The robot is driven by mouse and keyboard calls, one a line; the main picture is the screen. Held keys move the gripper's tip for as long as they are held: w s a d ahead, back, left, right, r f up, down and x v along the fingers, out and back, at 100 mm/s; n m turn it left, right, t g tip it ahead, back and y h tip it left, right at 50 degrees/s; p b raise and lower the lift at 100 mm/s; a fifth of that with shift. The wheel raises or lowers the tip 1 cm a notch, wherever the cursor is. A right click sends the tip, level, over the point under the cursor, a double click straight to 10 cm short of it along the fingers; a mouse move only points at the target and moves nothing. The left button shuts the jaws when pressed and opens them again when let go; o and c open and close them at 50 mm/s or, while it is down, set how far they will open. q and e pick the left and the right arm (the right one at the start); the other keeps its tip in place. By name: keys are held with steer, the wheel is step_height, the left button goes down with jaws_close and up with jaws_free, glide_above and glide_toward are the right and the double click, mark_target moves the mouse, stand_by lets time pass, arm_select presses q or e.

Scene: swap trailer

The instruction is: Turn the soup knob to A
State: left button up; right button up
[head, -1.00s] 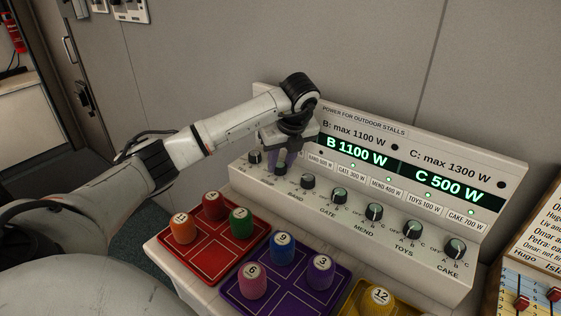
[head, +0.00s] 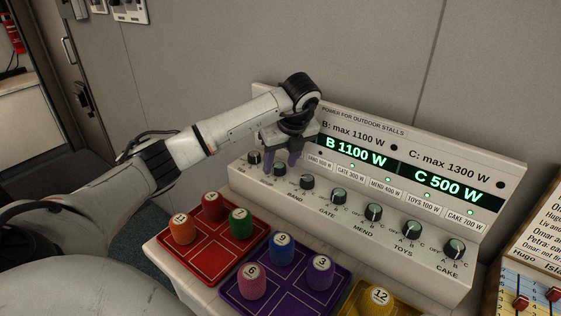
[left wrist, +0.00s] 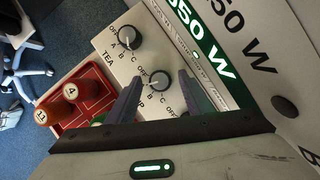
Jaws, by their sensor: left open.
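The soup knob (head: 280,168) is the second dark knob from the left on the sloped white power panel (head: 375,240). It also shows in the left wrist view (left wrist: 160,80), with its label partly hidden by a finger. My left gripper (head: 281,158) is open, pointing down at this knob. In the left wrist view its two grey-purple fingers (left wrist: 158,95) stand on either side of the knob, with gaps visible; I cannot tell whether either touches. The exact setting of the knob is not clear.
The tea knob (left wrist: 129,38) is close beside it; the band knob (head: 308,181) is on the other side. Displays read B 1100 W and C 500 W (head: 450,188). Red (head: 190,262) and purple (head: 290,300) trays with numbered pegs stand in front of the panel.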

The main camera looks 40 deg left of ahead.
arm_select(q)
steer(key=v, duration=1)
steer(key=shift+s, duration=0.1)
stand_by(0.3)
